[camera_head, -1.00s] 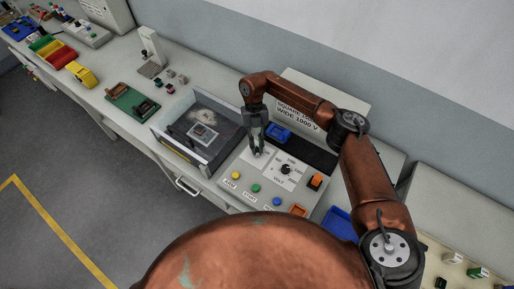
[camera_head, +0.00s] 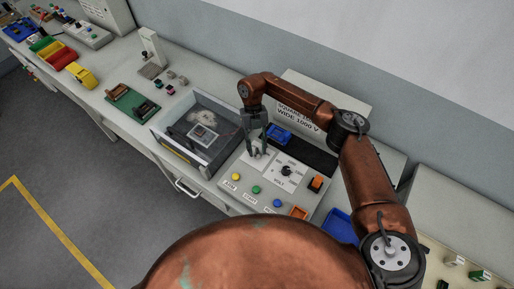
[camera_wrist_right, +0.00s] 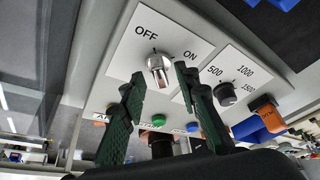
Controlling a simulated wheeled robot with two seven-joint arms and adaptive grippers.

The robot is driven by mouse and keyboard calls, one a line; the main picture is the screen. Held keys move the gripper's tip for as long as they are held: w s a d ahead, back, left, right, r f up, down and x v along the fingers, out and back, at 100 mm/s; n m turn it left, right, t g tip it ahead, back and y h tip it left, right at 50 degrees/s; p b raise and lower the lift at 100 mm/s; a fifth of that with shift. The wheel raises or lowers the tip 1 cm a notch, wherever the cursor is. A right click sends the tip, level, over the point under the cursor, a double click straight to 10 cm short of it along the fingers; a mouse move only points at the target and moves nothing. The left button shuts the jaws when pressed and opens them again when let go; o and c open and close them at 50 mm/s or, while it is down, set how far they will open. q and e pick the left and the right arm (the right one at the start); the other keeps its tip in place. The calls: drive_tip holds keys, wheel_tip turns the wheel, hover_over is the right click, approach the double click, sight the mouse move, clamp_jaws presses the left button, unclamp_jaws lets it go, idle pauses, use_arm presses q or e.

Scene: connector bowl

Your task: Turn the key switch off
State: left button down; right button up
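The key switch (camera_wrist_right: 158,70) is a silver knob on a white plate, with OFF printed to its left and ON to its right in the right wrist view. My right gripper (camera_head: 257,150) is over this plate at the left part of the grey control panel (camera_head: 222,180). Its dark green fingers (camera_wrist_right: 160,76) are spread, one on each side of the knob in the wrist view, with visible gaps. In the head view the fingers mostly hide the knob. My left gripper is not in view.
A black voltage dial (camera_head: 286,170) and an orange switch (camera_head: 316,183) are right of the key plate. Yellow (camera_head: 235,175), green (camera_head: 256,189) and blue (camera_head: 277,203) buttons line the front. An open-topped grey box (camera_head: 168,150) stands left; a blue bin (camera_head: 278,133) lies behind.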

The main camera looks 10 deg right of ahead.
drive_tip(key=v, duration=1.2)
idle(0.4)
